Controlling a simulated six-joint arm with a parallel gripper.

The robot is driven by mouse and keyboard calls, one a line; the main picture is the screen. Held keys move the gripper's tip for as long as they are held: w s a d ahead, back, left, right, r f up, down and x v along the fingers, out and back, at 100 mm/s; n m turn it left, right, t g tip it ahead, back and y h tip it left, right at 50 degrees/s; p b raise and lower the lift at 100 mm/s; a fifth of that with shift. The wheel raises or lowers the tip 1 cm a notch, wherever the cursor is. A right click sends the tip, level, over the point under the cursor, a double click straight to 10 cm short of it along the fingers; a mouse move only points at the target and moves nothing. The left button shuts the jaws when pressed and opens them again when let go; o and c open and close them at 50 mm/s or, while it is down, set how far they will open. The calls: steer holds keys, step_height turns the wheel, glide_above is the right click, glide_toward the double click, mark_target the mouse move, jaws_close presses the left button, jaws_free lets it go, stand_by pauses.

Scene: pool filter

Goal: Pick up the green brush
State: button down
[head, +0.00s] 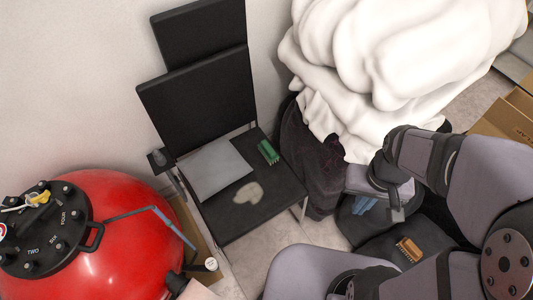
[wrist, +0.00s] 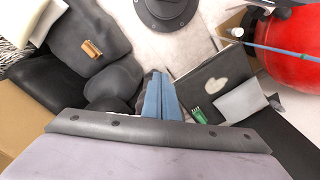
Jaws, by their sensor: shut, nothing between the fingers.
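The green brush (head: 268,152) lies on the black seat (head: 225,228) of a chair, close to the seat's upper edge in the head view. It also shows in the wrist view (wrist: 199,115), right of my fingers. My gripper (head: 364,206) has blue fingers and is to the right of the chair, apart from the brush. In the wrist view the fingers of my gripper (wrist: 159,98) are together with nothing held between them. My arm hides part of the gripper in the head view.
A grey cushion or sheet (head: 213,167) and a pale heart-shaped piece (head: 249,193) are on the seat. A black backrest (head: 200,100) rises behind. A white draped heap (head: 395,60) is near the arm. An orange-brown brush (head: 409,249) lies right; a red filter tank (head: 120,245) stands left.

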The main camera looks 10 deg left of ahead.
stand_by(0.3)
steer(key=c, duration=1)
jaws_free()
steer(key=n+t+y+b, duration=0.3)
steer(key=n+b, duration=0.6)
steer(key=b, duration=2.3)
glide_toward(270, 149)
steer(key=x, duration=0.5)
steer(key=shift+a+f, duration=0.15)
steer(key=shift+f, duration=0.25)
steer(key=shift+b+x, duration=0.55)
steer(key=shift+x, duration=3.05)
